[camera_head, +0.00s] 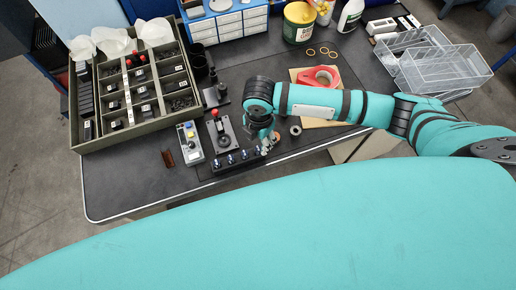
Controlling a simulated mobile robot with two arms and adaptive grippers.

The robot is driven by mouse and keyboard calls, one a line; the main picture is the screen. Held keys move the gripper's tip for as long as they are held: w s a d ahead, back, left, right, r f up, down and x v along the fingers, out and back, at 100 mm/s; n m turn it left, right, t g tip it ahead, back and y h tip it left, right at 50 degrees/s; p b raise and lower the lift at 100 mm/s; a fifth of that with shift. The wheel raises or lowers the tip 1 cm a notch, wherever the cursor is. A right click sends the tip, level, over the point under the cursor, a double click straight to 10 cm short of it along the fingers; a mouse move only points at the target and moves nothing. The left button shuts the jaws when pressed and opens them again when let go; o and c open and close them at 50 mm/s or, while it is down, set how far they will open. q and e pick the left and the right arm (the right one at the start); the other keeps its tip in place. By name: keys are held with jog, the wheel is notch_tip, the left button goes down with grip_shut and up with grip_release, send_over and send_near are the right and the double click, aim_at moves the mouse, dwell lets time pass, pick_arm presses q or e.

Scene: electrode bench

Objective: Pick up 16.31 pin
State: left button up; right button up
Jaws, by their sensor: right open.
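A black block (226,169) with several short pins (244,154) standing in a row lies near the table's front edge. Any size marking on the pins is too small to read, so I cannot tell which is 16.31. My right gripper (267,147) is open at the right end of this row, pointing down close to the block. I cannot tell whether its fingers are around a pin or only beside it. My left gripper is not in view.
A joystick unit (222,138) and a grey control box (190,144) stand just behind and left of the block. A metal ring (295,130) lies to the right. A divided crate (118,136) stands at left; clear plastic trays (445,70) stand at right.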

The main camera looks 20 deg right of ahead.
aim_at(258, 148)
jog(key=shift+f, duration=0.55)
notch_tip(258, 148, down, 4)
jog(key=shift+a+f+p, duration=0.15)
jog(key=shift+f+p, duration=0.05)
jog(key=shift+p, duration=0.55)
jog(key=shift+c, duration=0.2)
grip_shut()
